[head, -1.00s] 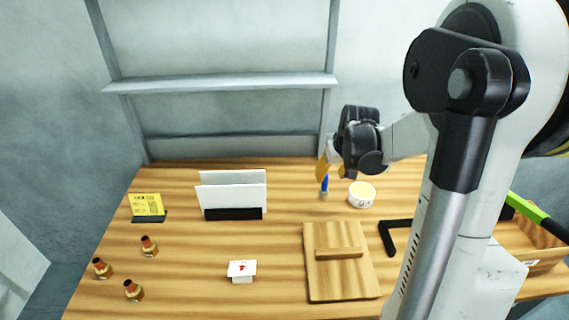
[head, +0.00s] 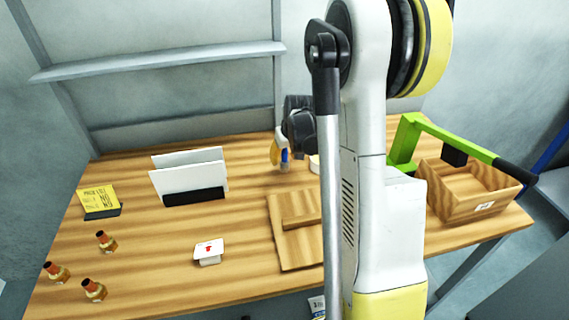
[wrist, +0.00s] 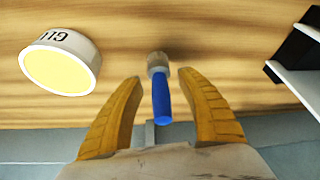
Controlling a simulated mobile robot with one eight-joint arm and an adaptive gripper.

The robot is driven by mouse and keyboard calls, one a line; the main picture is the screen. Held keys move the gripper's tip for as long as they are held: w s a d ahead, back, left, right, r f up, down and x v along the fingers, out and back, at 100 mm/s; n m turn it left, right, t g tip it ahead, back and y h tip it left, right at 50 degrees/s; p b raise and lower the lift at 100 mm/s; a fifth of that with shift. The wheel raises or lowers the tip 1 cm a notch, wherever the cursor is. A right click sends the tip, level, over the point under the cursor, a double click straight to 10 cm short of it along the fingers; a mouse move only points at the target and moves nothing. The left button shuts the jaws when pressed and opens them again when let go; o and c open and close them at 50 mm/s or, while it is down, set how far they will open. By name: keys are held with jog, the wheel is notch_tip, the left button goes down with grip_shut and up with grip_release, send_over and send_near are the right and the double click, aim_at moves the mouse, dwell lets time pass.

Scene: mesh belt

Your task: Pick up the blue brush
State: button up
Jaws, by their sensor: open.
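The blue brush (wrist: 161,97) stands upright on the wooden table, bristle end down, in the wrist view. It also shows in the head view (head: 284,156) near the table's back edge, partly hidden by my gripper. My gripper (wrist: 153,80) is open, with one orange finger on each side of the brush's blue handle. Both fingers look apart from the brush. In the head view my gripper (head: 279,152) is at the back of the table, right of the white panels.
A round white tub (wrist: 60,62) with yellow contents stands left of the brush in the wrist view. A white-panel holder (head: 190,178) stands left in the head view. A wooden board (head: 285,245) lies in front. A wooden crate (head: 470,208) and green bar (head: 405,140) are right.

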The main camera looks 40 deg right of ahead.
grip_shut()
jog(key=shift+r, duration=0.1)
